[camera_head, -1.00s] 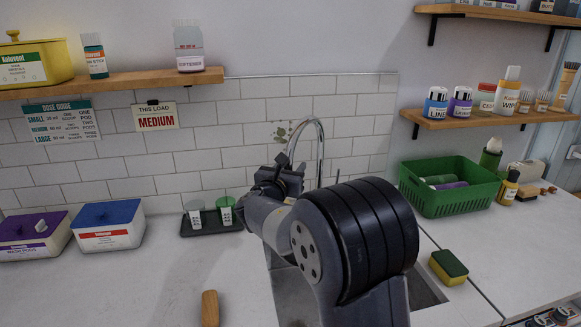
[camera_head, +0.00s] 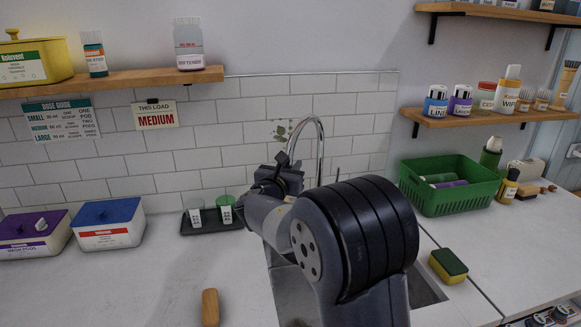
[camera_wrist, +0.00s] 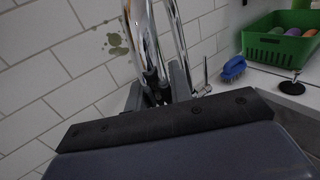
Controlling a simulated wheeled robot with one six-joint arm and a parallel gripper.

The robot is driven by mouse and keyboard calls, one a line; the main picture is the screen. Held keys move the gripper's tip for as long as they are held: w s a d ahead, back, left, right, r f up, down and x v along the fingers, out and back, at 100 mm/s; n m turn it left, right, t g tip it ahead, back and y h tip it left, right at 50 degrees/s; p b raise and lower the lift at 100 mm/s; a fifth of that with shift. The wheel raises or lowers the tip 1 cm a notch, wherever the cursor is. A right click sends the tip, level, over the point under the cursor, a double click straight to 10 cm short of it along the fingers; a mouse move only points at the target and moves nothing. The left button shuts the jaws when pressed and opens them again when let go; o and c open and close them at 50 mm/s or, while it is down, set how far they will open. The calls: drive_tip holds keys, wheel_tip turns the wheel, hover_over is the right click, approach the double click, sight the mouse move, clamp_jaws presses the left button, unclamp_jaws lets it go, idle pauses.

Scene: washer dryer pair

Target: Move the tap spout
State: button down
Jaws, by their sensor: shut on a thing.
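The tap spout (camera_head: 320,140) is a tall chrome arch rising behind my arm in the head view, in front of the tiled wall. In the wrist view the chrome spout (camera_wrist: 142,40) comes down between the fingers of my gripper (camera_wrist: 158,92). My gripper is shut on the spout. In the head view my arm hides the fingers, the tap's base and much of the sink (camera_head: 290,295).
A green basket (camera_head: 450,205) stands right of the sink, with a yellow-green sponge (camera_head: 448,266) in front. A dark tray (camera_head: 205,228) with two cups is left of the tap. A blue brush (camera_wrist: 232,68) lies behind the sink. Wooden shelves (camera_head: 120,80) hang above.

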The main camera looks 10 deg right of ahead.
drive_tip(key=s+d+n+t+y+b, duration=0.1)
drive_tip(key=s+d+n+y+b, duration=0.15)
drive_tip(key=d+b, duration=0.6)
drive_tip(key=s+d+n+t+y+b, duration=0.2)
drive_tip(key=d+y+b, duration=0.25)
drive_tip(key=b, duration=0.65)
drive_tip(key=w+d+n+y+p, duration=0.1)
drive_tip(key=w+d+n+y, duration=0.2)
drive_tip(key=d, duration=0.7)
drive_tip(key=shift+w+d+y, duration=0.4)
drive_tip(key=shift+w+y, duration=0.25)
drive_tip(key=shift+y, duration=0.45)
drive_tip(key=shift+n, duration=0.25)
drive_tip(key=c, duration=1.3)
unclamp_jaws()
